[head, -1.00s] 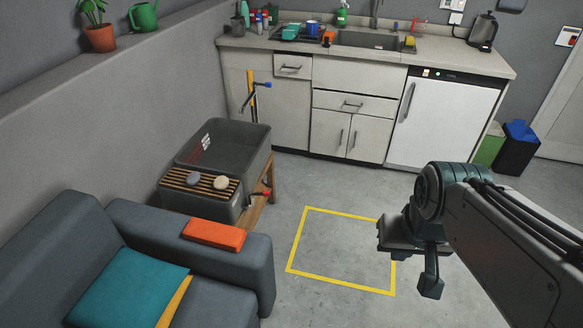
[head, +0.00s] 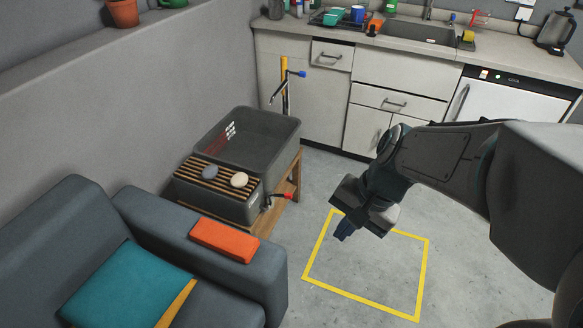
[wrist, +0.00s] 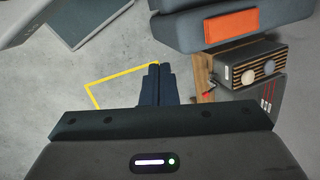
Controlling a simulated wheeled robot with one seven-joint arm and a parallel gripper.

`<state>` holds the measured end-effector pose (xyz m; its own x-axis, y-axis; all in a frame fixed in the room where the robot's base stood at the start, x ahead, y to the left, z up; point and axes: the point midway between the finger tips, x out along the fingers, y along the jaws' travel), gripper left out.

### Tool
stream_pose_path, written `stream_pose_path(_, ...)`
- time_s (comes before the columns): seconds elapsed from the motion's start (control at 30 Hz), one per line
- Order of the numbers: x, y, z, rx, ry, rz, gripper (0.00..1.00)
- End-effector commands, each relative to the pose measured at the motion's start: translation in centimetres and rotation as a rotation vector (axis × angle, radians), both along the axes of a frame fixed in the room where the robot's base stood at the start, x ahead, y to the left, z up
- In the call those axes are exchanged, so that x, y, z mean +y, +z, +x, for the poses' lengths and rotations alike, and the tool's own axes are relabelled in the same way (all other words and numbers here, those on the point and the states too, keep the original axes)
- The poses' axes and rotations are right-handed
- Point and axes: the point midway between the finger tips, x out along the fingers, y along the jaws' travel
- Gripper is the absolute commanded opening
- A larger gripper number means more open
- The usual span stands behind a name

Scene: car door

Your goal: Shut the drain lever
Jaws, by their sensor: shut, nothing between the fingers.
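The drain lever (head: 281,196) has a red handle and sits low on the right side of a dark grey tub (head: 222,202), near its front corner. The handle points to the right, roughly level. In the wrist view the lever (wrist: 212,82) is a small red spot beside the tub, partly unclear. My gripper (head: 343,234) is shut and empty, pointing down above the yellow floor square, to the right of the lever and apart from it. Its fingers also show in the wrist view (wrist: 154,72).
The tub stands on a wooden stand (head: 290,180) against the wall. A slatted rack (head: 216,180) with two rounded stones covers its front. A grey sofa (head: 255,262) with an orange block (head: 224,240) stands in front. A yellow-taped floor square (head: 421,285) is clear. A blue-handled tap (head: 297,73) rises behind.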

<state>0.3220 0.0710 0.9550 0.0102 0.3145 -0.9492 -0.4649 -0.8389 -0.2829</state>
Motion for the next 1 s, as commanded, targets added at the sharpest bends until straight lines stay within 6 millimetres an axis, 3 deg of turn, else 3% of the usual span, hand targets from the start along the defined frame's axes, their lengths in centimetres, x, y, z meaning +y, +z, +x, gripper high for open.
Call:
stream_pose_path(0.03, 1.2, -3.0, 0.8, 0.072, -0.08, 0.062, 0.0)
stream_pose_path(0.3, 7.7, -10.7, 5.6, 0.472, -0.533, 0.399, 0.0)
stream_pose_path(0.53, 11.6, -17.2, 11.5, 0.861, -0.926, 0.669, 0.0)
stream_pose_path(0.77, 12.8, -24.9, 18.5, 1.281, -1.309, 0.934, 0.0)
stream_pose_path(1.0, 11.0, -35.0, 25.6, 1.74, -1.675, 1.223, 0.0)
